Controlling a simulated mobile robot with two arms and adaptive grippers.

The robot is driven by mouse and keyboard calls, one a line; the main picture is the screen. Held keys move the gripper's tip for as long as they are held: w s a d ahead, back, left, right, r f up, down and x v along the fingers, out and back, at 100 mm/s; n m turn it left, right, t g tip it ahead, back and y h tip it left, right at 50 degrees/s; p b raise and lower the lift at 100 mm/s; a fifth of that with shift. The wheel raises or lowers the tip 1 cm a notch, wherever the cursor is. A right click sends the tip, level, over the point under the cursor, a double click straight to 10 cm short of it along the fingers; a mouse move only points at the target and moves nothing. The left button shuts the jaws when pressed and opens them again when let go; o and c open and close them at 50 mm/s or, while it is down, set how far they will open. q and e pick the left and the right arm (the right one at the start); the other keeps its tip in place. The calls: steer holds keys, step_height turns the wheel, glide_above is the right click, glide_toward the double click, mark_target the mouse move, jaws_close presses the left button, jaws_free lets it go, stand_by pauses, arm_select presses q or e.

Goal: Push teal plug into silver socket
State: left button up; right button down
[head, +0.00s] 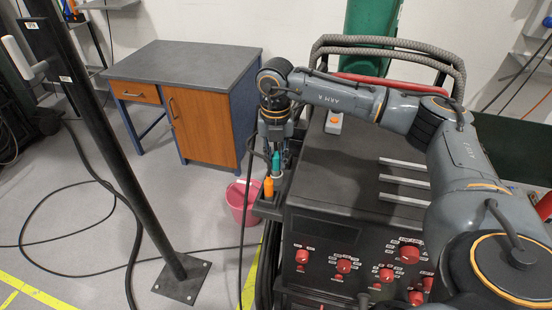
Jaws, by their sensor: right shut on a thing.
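My right arm reaches in from the right over the black console, and my right gripper (276,146) points down at the console's left side. It is shut on the teal plug (276,162), which is upright below the fingers. The plug's lower end is close to the black side holder (264,209); whether it touches anything there is too small to tell. I cannot clearly make out the silver socket; it may be hidden around the plug's lower end. My left gripper is not in view.
An orange plug (268,187) stands just in front of the teal plug. The console (335,180) has red knobs in front and hoses behind. A pink bucket (238,205) stands on the floor. A black cable hangs close by the gripper. A desk (185,62) stands behind left.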

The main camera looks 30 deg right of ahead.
steer(key=shift+f, duration=1)
steer(key=c, duration=1.2)
jaws_free()
steer(key=shift+r, duration=0.1)
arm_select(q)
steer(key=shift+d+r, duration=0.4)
